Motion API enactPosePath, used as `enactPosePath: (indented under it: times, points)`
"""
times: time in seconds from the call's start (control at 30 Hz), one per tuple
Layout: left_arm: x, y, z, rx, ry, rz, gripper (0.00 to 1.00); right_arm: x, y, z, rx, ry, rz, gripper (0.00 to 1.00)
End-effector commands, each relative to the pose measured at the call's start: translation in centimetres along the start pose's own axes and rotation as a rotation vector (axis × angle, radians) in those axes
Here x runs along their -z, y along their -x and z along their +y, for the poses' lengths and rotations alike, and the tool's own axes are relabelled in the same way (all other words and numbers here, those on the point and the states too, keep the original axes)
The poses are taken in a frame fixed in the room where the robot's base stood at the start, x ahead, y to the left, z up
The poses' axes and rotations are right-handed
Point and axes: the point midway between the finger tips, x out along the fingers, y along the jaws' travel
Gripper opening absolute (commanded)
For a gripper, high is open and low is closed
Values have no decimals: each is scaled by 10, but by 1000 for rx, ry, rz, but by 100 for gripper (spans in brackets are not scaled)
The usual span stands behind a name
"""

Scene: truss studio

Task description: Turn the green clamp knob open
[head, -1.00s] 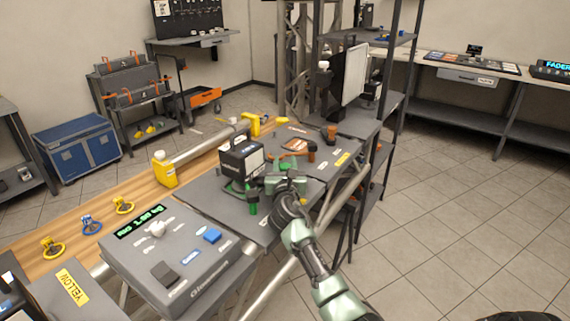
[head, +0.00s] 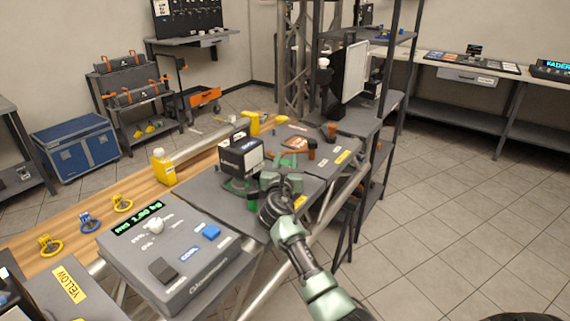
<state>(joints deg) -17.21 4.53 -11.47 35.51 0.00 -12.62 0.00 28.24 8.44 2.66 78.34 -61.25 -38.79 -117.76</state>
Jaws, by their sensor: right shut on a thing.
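My right gripper (head: 272,180) comes in from the lower right and is at the right side of the clamp. It is shut on the clamp's green knob, which is mostly hidden by the fingers and wrist. How far the knob is turned cannot be seen. My left gripper is not in view.
A grey console (head: 180,252) with buttons stands in front at left. A yellow bottle-shaped thing (head: 163,168) and small yellow and blue clamps (head: 91,224) stand on the wooden strip. An orange clamp (head: 297,144) lies further right.

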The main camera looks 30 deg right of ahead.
Motion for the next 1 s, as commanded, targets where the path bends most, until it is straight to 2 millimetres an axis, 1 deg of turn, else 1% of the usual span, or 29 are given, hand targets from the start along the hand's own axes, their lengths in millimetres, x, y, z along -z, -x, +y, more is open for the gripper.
enactPosePath:
  times: [0.23,0.27,0.3,0.33,0.6,0.73,0.87,1.0]
  points:
    - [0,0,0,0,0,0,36,2,1,1,0,2,3,0]
    - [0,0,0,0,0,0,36,2,1,1,0,2,3,42]
    - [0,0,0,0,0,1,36,2,1,1,0,2,3,53]
    - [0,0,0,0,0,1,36,2,1,1,0,2,2,55]
    - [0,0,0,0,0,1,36,0,0,0,0,1,1,55]
    - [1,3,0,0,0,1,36,-8,0,0,0,-1,-1,55]
    - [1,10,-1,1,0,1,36,-30,0,0,0,-2,-4,55]
    - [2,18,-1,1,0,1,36,-63,0,0,0,-1,-5,55]
